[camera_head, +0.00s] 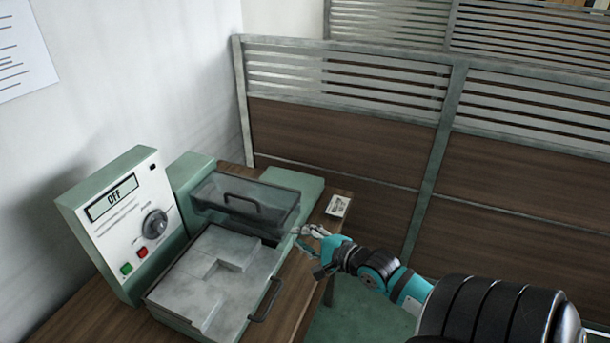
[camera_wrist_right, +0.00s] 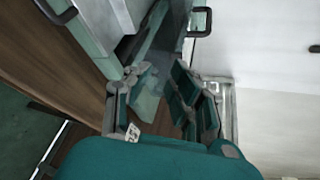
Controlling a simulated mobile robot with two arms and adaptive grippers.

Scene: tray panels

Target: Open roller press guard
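The roller press (camera_head: 190,185) stands on the wooden table. Its guard (camera_head: 270,202) is a smoky see-through cover over the rear of the bed, with a dark bar handle (camera_head: 240,203) on it. Whether the guard is fully down is hard to tell. My right gripper (camera_head: 303,238) is beside the guard's right end, low near the bed's edge. In the right wrist view, the fingers (camera_wrist_right: 160,88) are apart, with the see-through guard (camera_wrist_right: 170,45) just beyond or between them; contact is unclear. The guard handle also shows there (camera_wrist_right: 202,22), clear of the fingers. My left gripper is out of view.
A control box (camera_head: 125,220) with an OFF display, a knob and green and red buttons stands left of the bed. Grey blocks lie on the bed (camera_head: 205,275), which has a side handle (camera_head: 266,300). A small label (camera_head: 338,205) and partition (camera_head: 340,140) are behind.

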